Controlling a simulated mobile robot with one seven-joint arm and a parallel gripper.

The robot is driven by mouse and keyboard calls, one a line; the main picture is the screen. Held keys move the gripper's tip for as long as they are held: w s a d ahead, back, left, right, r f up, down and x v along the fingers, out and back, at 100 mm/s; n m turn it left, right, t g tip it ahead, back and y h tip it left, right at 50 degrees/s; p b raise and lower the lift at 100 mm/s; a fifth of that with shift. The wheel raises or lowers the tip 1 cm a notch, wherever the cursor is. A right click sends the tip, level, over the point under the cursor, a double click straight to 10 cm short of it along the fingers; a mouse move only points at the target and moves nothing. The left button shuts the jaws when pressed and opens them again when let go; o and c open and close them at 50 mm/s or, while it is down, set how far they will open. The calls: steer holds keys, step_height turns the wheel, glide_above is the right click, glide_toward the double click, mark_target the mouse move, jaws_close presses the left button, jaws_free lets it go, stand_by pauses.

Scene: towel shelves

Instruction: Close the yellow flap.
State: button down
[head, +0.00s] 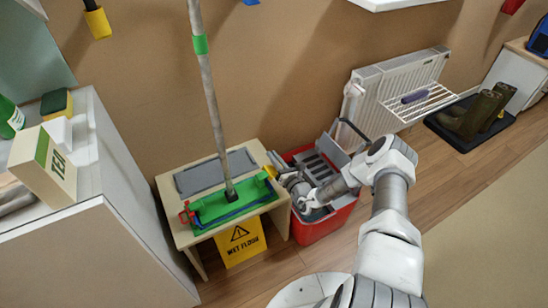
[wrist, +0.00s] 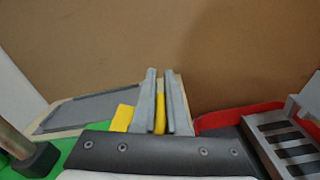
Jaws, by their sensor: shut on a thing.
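The yellow flap (wrist: 160,113) shows between my two fingers in the wrist view, with another yellow patch (wrist: 122,118) just left of them. In the head view a small yellow bit (head: 269,171) shows at the right end of the green mop frame (head: 232,203). My gripper (wrist: 159,75) is shut on the yellow flap; the fingers hide part of it. In the head view my gripper (head: 277,172) is at the right end of the mop frame, partly hidden by my wrist. The flap's exact tilt cannot be told.
The mop frame lies on a small wooden table (head: 166,190) with a grey pad (head: 215,172), its pole (head: 208,80) rising upright. A red bucket (head: 318,228) with a grey wringer stands close right. A yellow wet floor sign (head: 241,240) is in front. A white cabinet (head: 90,255) is left.

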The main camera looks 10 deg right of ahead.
steer(key=shift+f, duration=0.1)
steer(key=m, duration=0.1)
steer(key=f+m+b, duration=0.2)
steer(key=m, duration=0.1)
steer(key=shift+d, duration=0.25)
steer(key=m, duration=0.1)
steer(key=f+m+b, duration=0.1)
steer(key=m, duration=0.1)
steer(key=shift+a+f, duration=0.1)
steer(key=shift+f, duration=0.15)
steer(key=shift+a+f+m+b, duration=0.15)
steer(key=shift+f+m+b, duration=0.25)
steer(key=shift+m, duration=0.5)
steer(key=c, duration=1)
jaws_free()
steer(key=shift+o, duration=0.2)
steer(key=shift+r, duration=0.1)
